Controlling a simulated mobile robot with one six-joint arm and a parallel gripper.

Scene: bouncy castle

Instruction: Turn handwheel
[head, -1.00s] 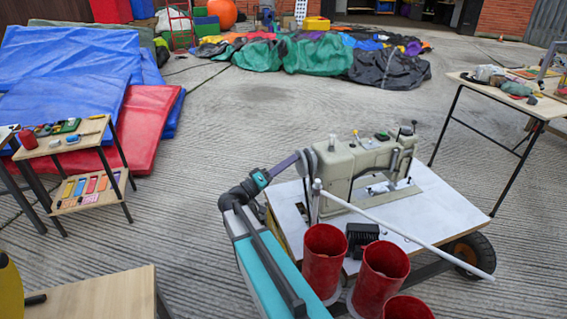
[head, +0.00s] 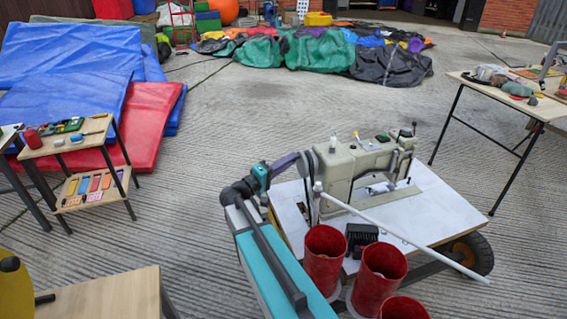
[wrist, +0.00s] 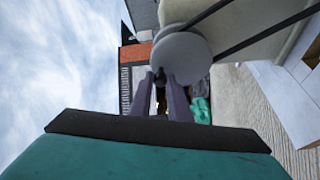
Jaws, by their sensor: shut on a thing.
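A beige sewing machine (head: 360,165) stands on a white-topped cart (head: 425,205). Its grey round handwheel (head: 307,167) is at the machine's left end. In the wrist view the handwheel (wrist: 184,58) is a pale disc with dark belt lines running off to the upper right. My gripper (head: 296,158) reaches the wheel from the left. In the wrist view its two purple fingers (wrist: 161,85) are closed around a small dark knob at the wheel's lower left edge. The knob's grip is mostly hidden between the fingers.
Red cups (head: 325,255) and a white rod (head: 410,237) are at the cart's near side, close to my arm. A small wooden shelf table (head: 80,140) stands left, another table (head: 510,100) right.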

